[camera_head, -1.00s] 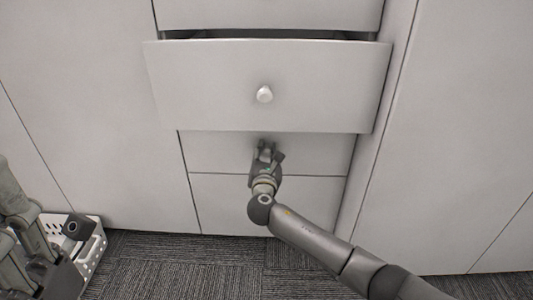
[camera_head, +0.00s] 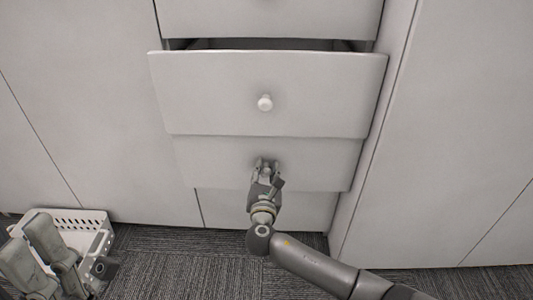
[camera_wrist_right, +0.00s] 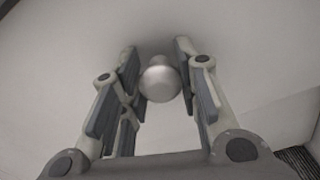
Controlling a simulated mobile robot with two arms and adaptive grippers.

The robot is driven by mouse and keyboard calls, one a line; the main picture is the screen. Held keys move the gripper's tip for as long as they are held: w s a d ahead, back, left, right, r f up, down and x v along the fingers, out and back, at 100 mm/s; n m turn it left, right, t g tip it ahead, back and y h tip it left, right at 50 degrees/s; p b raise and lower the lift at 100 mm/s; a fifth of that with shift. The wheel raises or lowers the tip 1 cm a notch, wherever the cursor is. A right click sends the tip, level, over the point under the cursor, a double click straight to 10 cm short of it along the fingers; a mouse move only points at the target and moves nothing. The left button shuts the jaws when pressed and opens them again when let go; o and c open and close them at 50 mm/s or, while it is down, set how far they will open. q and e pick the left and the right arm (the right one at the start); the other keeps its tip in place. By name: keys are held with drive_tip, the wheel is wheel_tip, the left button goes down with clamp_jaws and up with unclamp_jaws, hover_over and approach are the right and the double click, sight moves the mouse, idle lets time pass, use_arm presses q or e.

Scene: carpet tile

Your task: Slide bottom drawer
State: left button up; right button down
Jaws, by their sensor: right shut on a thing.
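The pulled-out lower drawer (camera_head: 215,160) has a plain light-grey front. It stands out from the cabinet, under a wider drawer that is also open. My right gripper (camera_head: 266,163) is at the middle of the lower drawer's front, shut on its round knob. In the right wrist view the shiny knob (camera_wrist_right: 160,82) sits between the two fingers, with the drawer front (camera_wrist_right: 230,40) behind it. In the head view the gripper hides the knob.
The upper open drawer (camera_head: 215,95) with a white knob (camera_head: 265,103) juts out above my right gripper. A light panel (camera_head: 225,207) lies below the lower drawer. A white perforated basket (camera_head: 85,217) stands on the carpet at left. Carpet (camera_head: 180,265) in front is mostly clear.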

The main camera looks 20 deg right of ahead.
drive_tip(key=shift+v, duration=1.05)
drive_tip(key=shift+f, duration=0.1)
drive_tip(key=c, duration=1.1)
unclamp_jaws()
drive_tip(key=shift+w, duration=0.1)
drive_tip(key=v, duration=1.2)
